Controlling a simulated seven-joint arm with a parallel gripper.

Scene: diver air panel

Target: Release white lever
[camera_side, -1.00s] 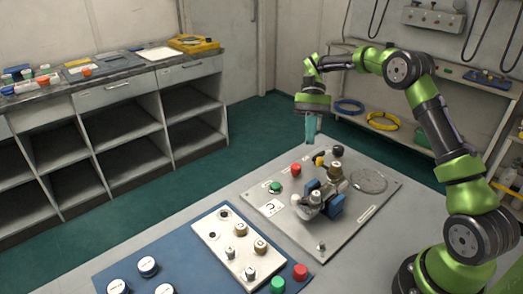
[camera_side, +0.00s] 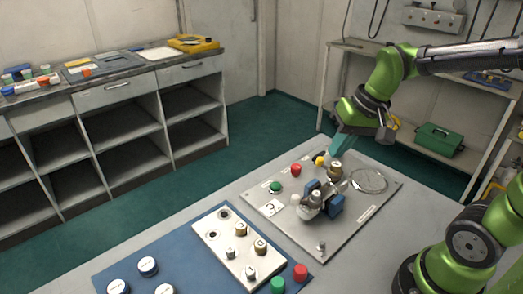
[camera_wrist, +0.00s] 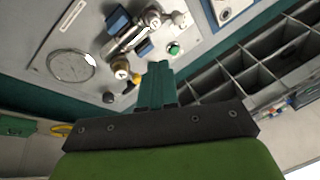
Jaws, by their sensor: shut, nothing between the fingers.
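The white lever's rounded end (camera_side: 295,200) appears at the left of the brass and blue valve assembly (camera_side: 322,198) on the grey panel. A pale knob, which seems to be the same lever end, shows in the wrist view (camera_wrist: 178,18). My gripper (camera_side: 334,157) is shut and empty, its teal fingers angled down over the panel's far side, near the yellow handle (camera_side: 320,160) and apart from the white lever. In the wrist view the shut fingers (camera_wrist: 159,66) point toward the panel and hide part of it.
A red knob (camera_side: 296,170) and a green button (camera_side: 275,187) stand on the panel left of the valves. A round gauge (camera_side: 370,181) is at its right. A black knob (camera_wrist: 109,97) shows in the wrist view. A plate with several fittings (camera_side: 238,240) lies in front.

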